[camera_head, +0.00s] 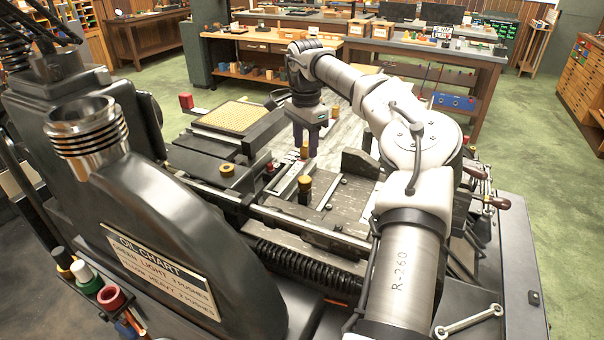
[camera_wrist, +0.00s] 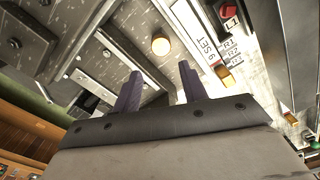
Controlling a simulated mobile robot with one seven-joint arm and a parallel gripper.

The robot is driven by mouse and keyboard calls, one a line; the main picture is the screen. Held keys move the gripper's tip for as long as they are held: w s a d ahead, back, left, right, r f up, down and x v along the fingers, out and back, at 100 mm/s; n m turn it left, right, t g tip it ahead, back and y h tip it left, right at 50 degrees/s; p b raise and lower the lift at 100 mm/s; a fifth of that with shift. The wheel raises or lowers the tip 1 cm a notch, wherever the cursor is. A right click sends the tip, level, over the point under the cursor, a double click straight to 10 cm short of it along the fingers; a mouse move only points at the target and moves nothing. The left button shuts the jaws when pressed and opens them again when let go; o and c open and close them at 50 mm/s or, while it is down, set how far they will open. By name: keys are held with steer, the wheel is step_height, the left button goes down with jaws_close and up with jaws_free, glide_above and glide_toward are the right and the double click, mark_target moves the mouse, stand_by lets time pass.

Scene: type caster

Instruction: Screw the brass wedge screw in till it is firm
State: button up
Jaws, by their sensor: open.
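My gripper (camera_head: 306,146) points down over the middle of the machine's work surface in the head view. In the wrist view its two dark purple fingers (camera_wrist: 160,80) stand apart with nothing between them. A round brass head (camera_wrist: 161,44) shows ahead of the gap between the fingertips, apart from them. In the head view a brass knob on a dark collar (camera_head: 305,186) stands upright nearer the camera, and a smaller brass piece (camera_head: 304,151) shows close by the fingers. I cannot tell which of these is the wedge screw, or how deep it sits.
Steel bars, blocks and a brass-topped post (camera_head: 228,170) crowd the bed. A tan gridded tray (camera_head: 236,116) sits behind left. The dark oil-chart housing (camera_head: 165,215) rises in the foreground.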

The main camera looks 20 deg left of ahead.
mark_target(304, 179)
step_height(304, 179, down, 11)
steer(key=p, duration=0.2)
steer(key=shift+a+r+p, duration=0.1)
steer(key=shift+p, duration=0.2)
steer(key=c, duration=0.7)
